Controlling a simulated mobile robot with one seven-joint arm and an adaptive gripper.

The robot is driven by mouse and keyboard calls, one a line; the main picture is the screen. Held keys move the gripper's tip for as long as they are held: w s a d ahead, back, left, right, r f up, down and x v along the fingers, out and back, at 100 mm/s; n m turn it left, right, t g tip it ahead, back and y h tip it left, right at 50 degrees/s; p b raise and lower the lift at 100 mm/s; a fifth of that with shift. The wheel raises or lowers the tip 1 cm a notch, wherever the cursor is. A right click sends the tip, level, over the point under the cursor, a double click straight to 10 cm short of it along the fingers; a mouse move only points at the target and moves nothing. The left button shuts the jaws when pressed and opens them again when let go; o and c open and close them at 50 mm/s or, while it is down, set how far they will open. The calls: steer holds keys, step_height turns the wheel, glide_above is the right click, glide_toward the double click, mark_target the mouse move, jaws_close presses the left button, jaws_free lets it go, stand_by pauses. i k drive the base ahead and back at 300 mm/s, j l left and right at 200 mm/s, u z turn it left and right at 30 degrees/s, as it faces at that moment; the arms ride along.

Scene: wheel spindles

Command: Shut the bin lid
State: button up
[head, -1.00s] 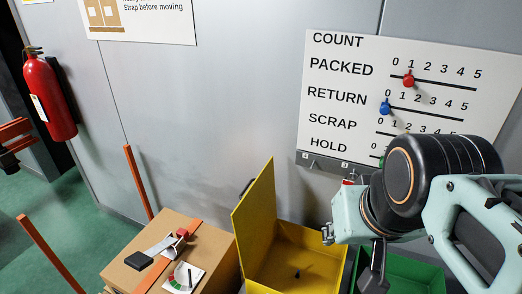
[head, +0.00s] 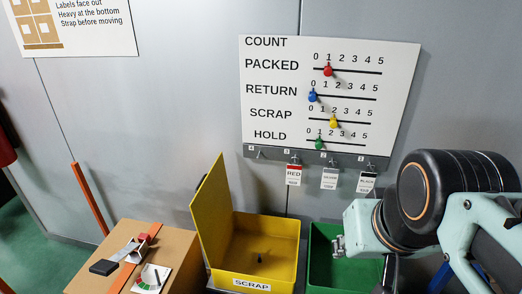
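The yellow bin (head: 291,272), labelled SCRAP, stands against the wall at the lower middle of the head view. Its yellow lid (head: 213,212) is open and stands up steeply along the bin's left side, leaning slightly right at the top. A small dark thing lies on the bin floor. My gripper (head: 386,278) is only partly in view below my wrist, at the lower right, in front of the green bin and to the right of the yellow bin. It is apart from the lid. Its fingertips are not clear, so I cannot tell whether it is open.
A green bin (head: 318,266) stands right of the yellow bin. A cardboard box (head: 184,254) with an orange strap and small tools stands on the left. A count board (head: 280,100) with coloured sliders and hanging tags (head: 293,174) is on the wall. An orange post (head: 88,197) stands behind the box.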

mark_target(211, 209)
steer(key=j+z, duration=0.2)
steer(key=z, duration=0.15)
steer(key=j+z, duration=0.2)
steer(key=z, duration=0.2)
steer(key=k+j, duration=0.15)
steer(key=j, duration=0.2)
steer(key=k+j, duration=0.15)
steer(key=j, duration=0.25)
steer(key=k+j, duration=0.15)
steer(key=j, duration=0.2)
steer(key=k+j, duration=0.1)
steer(key=j, duration=0.25)
steer(key=k+j, duration=0.15)
steer(key=j, duration=0.25)
steer(key=k+j, duration=0.15)
steer(key=j, duration=0.2)
steer(key=j+u, duration=0.2)
steer(key=k+l+u, duration=0.1)
steer(key=l+u, duration=0.3)
steer(key=l, duration=0.25)
steer(key=i+j+z, duration=0.1)
steer(key=i, duration=0.1)
